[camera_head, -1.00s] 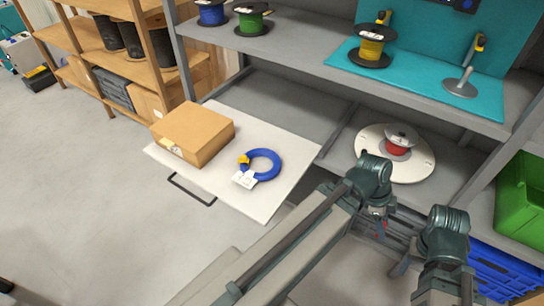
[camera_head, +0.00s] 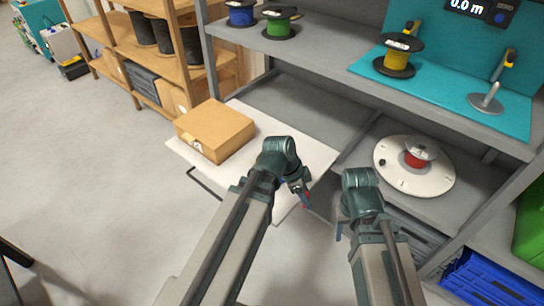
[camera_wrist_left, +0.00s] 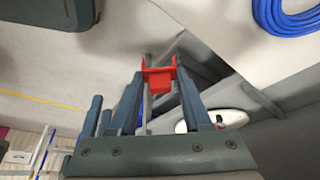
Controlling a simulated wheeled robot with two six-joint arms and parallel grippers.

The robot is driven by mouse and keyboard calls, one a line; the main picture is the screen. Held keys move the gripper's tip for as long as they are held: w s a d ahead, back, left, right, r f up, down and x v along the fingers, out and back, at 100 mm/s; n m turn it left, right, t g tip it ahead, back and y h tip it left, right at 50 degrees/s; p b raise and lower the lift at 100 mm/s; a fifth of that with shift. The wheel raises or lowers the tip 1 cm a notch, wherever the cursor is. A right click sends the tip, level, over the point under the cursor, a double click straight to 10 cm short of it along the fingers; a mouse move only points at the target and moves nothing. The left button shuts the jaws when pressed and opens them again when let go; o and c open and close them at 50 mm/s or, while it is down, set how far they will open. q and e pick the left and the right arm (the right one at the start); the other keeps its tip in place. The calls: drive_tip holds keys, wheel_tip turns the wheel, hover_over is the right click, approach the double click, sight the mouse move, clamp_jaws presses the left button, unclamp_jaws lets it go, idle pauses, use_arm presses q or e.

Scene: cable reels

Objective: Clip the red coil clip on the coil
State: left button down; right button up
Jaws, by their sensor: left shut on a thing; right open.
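The red coil clip (camera_wrist_left: 160,74) sits between the fingertips of my left gripper (camera_wrist_left: 158,86), which is shut on it. In the head view my left gripper (camera_head: 304,193) is over the right part of the white pull-out board, with a bit of red at its tips. The blue coil (camera_wrist_left: 288,20) lies at the upper right of the left wrist view, apart from the clip. In the head view my left arm hides nearly all of the coil. My right gripper (camera_head: 340,226) hangs open to the right, and its fingers are small in view.
A cardboard box (camera_head: 214,130) stands on the white board (camera_head: 262,115), left of my left gripper. A white turntable (camera_head: 400,180) with a red reel (camera_head: 418,156) is on the lower shelf at right. A blue crate (camera_head: 490,280) is at the lower right.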

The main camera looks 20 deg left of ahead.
use_arm(q)
drive_tip(key=w+a+r+n, duration=0.1)
drive_tip(key=w+a, duration=0.2)
drive_tip(key=w+a+n+p, duration=0.1)
drive_tip(key=w+a, duration=0.2)
drive_tip(key=w+a+r+n+t+p, duration=0.1)
drive_tip(key=w+a, duration=0.2)
drive_tip(key=w, duration=0.1)
drive_tip(key=shift+a+r, duration=0.25)
drive_tip(key=shift+r, duration=0.05)
drive_tip(key=shift+w+a+n, duration=0.25)
drive_tip(key=shift+a+n, duration=0.05)
drive_tip(key=shift+f+y, duration=0.1)
drive_tip(key=shift+y, duration=0.2)
drive_tip(key=shift+f+b, duration=2.15)
drive_tip(key=shift+s+f+b, duration=0.1)
drive_tip(key=shift+f+b, duration=1.35)
drive_tip(key=shift+b, duration=0.05)
unclamp_jaws()
